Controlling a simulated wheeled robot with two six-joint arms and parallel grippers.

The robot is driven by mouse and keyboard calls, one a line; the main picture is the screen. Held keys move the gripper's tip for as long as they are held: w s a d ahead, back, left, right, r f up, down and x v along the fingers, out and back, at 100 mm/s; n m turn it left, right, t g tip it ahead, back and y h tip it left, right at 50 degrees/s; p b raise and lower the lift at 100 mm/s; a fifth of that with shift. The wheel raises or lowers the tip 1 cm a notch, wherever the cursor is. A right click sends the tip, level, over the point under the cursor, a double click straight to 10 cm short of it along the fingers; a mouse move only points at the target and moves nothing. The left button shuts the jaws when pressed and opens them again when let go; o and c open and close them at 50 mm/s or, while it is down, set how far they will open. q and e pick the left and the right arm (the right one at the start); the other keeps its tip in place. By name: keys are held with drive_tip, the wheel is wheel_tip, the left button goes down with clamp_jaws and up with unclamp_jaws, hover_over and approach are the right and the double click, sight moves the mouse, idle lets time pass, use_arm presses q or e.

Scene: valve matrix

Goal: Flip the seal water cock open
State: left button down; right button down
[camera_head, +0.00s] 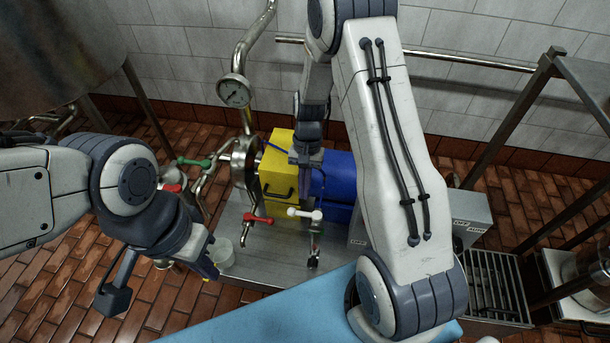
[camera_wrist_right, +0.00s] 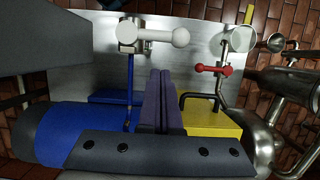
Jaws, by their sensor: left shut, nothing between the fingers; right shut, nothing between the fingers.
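A white-handled cock (camera_head: 303,213) stands on a thin upright line at the front of the metal plate; the right wrist view shows its white lever (camera_wrist_right: 155,36) lying sideways. A red-handled cock (camera_head: 257,219) is left of it, and its red lever (camera_wrist_right: 213,69) shows in the right wrist view. A green lever (camera_head: 194,161) is further left. No label tells which is the seal water cock. My right gripper (camera_head: 307,190) is shut and empty, just above and behind the white lever; its fingers (camera_wrist_right: 163,102) look apart from both levers. My left gripper (camera_head: 208,268) is shut, low at left.
A yellow housing (camera_head: 283,185) and a blue motor (camera_head: 335,180) stand behind the cocks. A gauge (camera_head: 234,91) and steel pipes rise at left. A grey box (camera_head: 470,215) is at right.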

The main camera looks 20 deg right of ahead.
sight(300, 214)
use_arm(q)
drive_tip(key=shift+f, duration=0.4)
use_arm(e)
drive_tip(key=shift+s+a+f, duration=0.1)
drive_tip(key=shift+s+a, duration=0.3)
drive_tip(key=shift+s, duration=0.2)
drive_tip(key=shift+s+a+f, duration=0.1)
drive_tip(key=shift+s+a, duration=0.25)
drive_tip(key=shift+s, duration=0.2)
use_arm(q)
drive_tip(key=shift+r, duration=0.1)
use_arm(e)
drive_tip(key=shift+r, duration=0.1)
use_arm(q)
drive_tip(key=shift+r, duration=0.3)
use_arm(e)
drive_tip(key=shift+a+n, duration=0.15)
drive_tip(key=shift+n, duration=0.15)
